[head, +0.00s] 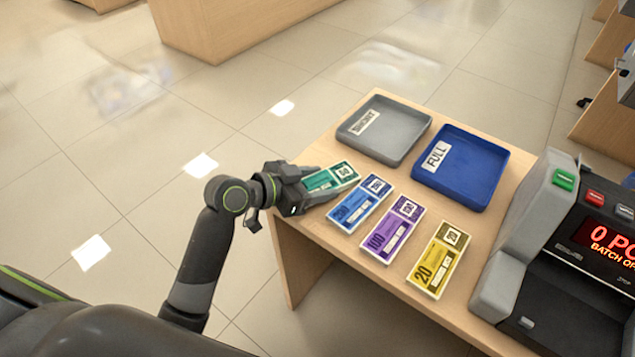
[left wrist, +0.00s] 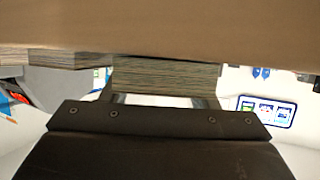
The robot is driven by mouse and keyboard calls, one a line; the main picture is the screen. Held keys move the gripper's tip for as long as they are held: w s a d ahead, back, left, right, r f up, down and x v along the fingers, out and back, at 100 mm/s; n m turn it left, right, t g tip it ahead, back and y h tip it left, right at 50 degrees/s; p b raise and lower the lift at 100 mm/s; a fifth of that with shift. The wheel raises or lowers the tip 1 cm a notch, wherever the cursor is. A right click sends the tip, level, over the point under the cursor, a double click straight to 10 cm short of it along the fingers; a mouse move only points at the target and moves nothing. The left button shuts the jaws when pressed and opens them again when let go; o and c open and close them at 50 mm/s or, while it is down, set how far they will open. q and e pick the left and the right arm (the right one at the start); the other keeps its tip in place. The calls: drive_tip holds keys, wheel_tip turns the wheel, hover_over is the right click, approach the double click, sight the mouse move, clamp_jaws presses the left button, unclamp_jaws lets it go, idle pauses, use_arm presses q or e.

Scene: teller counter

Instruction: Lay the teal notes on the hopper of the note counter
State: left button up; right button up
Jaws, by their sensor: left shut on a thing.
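The teal notes (head: 330,178) are a banded bundle at the left end of a row of note bundles on the counter. My left gripper (head: 303,188) is at their left end, at the counter's left edge, and is shut on them. In the left wrist view the edge of the held bundle (left wrist: 165,76) shows between the fingers, close against the wooden surface. The note counter (head: 545,255) stands at the right end, grey and black with a red lit display. Its hopper cannot be made out clearly. My right gripper is not in view.
Blue (head: 360,203), purple (head: 393,228) and yellow (head: 438,260) bundles lie in a row beside the teal one. A grey tray (head: 415,145) and a blue tray marked FULL (head: 505,175) stand behind them. The wooden counter (head: 300,255) has little free room.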

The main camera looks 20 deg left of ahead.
use_arm(q)
drive_tip(key=shift+f, duration=0.1)
drive_tip(key=o, duration=1.1)
drive_tip(key=shift+r, duration=0.2)
